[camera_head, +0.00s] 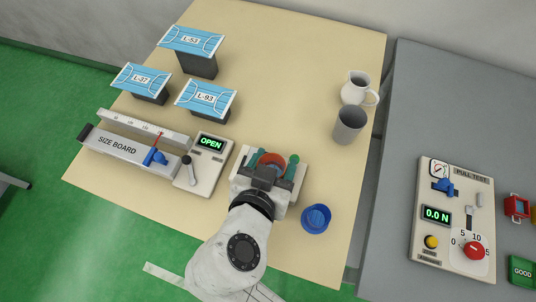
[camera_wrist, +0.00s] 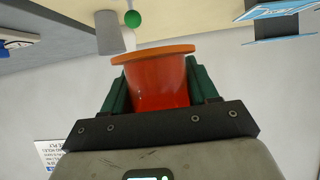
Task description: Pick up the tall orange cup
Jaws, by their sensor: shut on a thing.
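The orange cup (camera_wrist: 157,82) is between the two green fingers of my gripper (camera_wrist: 158,75), which are shut on its sides. Its wide orange rim shows at the far end in the wrist view. In the head view only a small orange-red part of the cup (camera_head: 271,159) shows between the teal fingers of my gripper (camera_head: 270,166), over the front middle of the tan table (camera_head: 290,100). My wrist and hand hide the rest. I cannot tell how far the cup is from the table top.
A blue cup (camera_head: 316,218) stands right of my gripper. A grey cup (camera_head: 349,126) and a white pitcher (camera_head: 355,88) stand back right. The size board (camera_head: 125,147), OPEN box (camera_head: 205,165) and several mask stands are left. A grey table with the pull tester (camera_head: 451,215) is right.

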